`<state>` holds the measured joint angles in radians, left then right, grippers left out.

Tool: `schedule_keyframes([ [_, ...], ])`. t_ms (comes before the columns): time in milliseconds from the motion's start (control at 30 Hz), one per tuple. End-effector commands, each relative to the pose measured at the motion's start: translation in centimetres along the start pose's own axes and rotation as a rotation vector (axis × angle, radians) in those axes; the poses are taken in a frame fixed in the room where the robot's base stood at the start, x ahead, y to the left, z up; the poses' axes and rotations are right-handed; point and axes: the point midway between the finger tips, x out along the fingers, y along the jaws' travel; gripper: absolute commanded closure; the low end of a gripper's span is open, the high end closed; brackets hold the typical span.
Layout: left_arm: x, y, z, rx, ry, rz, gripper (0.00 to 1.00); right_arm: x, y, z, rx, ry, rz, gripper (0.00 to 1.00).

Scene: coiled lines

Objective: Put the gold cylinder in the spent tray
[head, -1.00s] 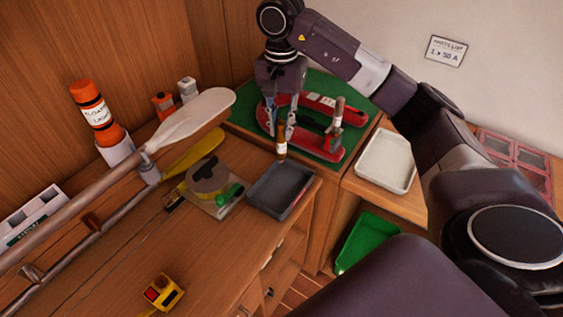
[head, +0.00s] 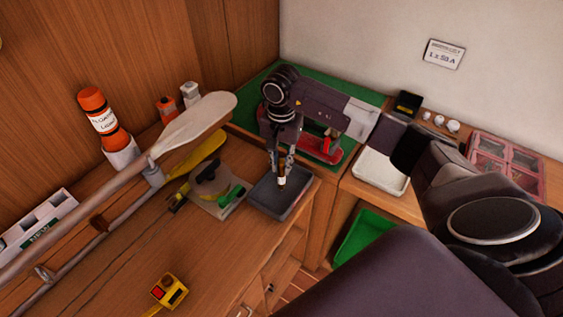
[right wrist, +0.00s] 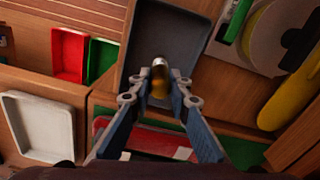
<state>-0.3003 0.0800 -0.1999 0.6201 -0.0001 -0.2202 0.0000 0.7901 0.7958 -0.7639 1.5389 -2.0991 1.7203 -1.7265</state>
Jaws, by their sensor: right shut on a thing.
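The gold cylinder (head: 281,181) has a pale band and hangs roughly upright in my right gripper (head: 281,163). The gripper is shut on it over the dark grey tray (head: 262,204). In the right wrist view the cylinder (right wrist: 160,85) shows gold between the two fingertips (right wrist: 160,98), with the grey tray (right wrist: 190,42) below. I cannot tell whether its lower end touches the tray floor. No label naming a spent tray is readable. My left gripper is not in view.
A white tray (head: 379,178) and a green bin (head: 362,236) lie to the right. A paddle (head: 200,122) and a reel (head: 208,178) lie left of the grey tray. A yellow device (head: 169,291) sits in front.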

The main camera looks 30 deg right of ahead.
Motion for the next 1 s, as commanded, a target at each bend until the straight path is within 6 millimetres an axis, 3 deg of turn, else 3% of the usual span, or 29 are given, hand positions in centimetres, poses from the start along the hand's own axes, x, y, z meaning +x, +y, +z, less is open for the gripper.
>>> schedule_keyframes([
  [167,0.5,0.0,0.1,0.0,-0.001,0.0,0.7,0.4,0.0,0.0,0.0,0.0,0.0,1.0],
  [200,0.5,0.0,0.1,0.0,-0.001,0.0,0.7,0.4,0.0,0.0,0.0,0.0,0.001,0.82],
  [367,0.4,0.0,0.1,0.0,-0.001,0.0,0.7,0.3,0.0,0.0,0.0,-0.001,0.001,0.65],
  [767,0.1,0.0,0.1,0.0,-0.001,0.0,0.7,-0.3,0.0,-0.1,0.0,0.001,-0.001,0.65],
  [1000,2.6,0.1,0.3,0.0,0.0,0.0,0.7,-4.6,-0.1,-0.1,-0.001,0.006,-0.004,0.65],
])
